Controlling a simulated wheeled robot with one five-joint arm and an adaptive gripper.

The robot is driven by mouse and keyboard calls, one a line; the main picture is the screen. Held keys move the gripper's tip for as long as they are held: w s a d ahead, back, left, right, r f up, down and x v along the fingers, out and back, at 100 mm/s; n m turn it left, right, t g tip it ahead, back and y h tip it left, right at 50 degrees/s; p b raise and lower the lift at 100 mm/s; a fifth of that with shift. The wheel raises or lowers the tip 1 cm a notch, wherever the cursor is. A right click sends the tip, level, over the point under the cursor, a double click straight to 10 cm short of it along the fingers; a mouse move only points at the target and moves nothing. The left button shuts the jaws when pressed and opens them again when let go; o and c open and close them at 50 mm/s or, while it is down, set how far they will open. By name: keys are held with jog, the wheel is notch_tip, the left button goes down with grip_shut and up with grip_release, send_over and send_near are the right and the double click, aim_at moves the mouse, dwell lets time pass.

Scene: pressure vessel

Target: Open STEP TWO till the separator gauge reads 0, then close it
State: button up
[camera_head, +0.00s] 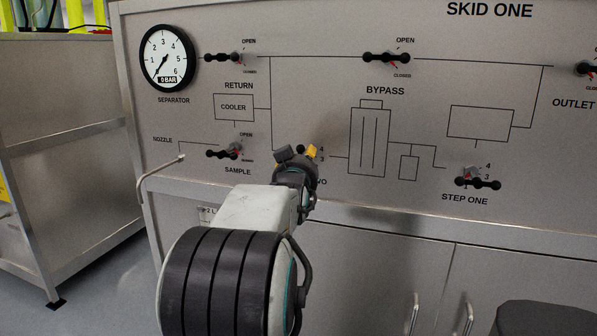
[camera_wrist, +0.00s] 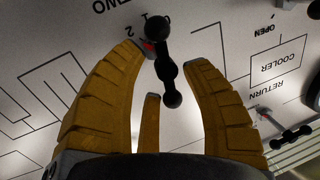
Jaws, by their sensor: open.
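The STEP TWO valve shows in the wrist view as a black knobbed handle (camera_wrist: 165,70), with a red mark and position numbers beside it. My gripper (camera_wrist: 165,58) is open, its yellow fingers on either side of the handle, with no clear grip on it. In the head view my gripper (camera_head: 298,154) is at the panel and hides most of this valve and its label. The separator gauge (camera_head: 166,58) is a round white dial at the upper left. Its needle points to the lower left, near the zero end, and its small box appears to read 0 BAR.
On the same panel are the RETURN valve (camera_head: 224,57), SAMPLE valve (camera_head: 224,153), BYPASS valve (camera_head: 386,57) and STEP ONE valve (camera_head: 477,182). A bent nozzle pipe (camera_head: 160,171) sticks out at the left. A dark stool-like object (camera_head: 545,318) is at the lower right.

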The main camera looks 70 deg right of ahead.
jog(key=v, duration=0.7)
jog(key=shift+a, duration=0.4)
jog(key=shift+s, duration=0.15)
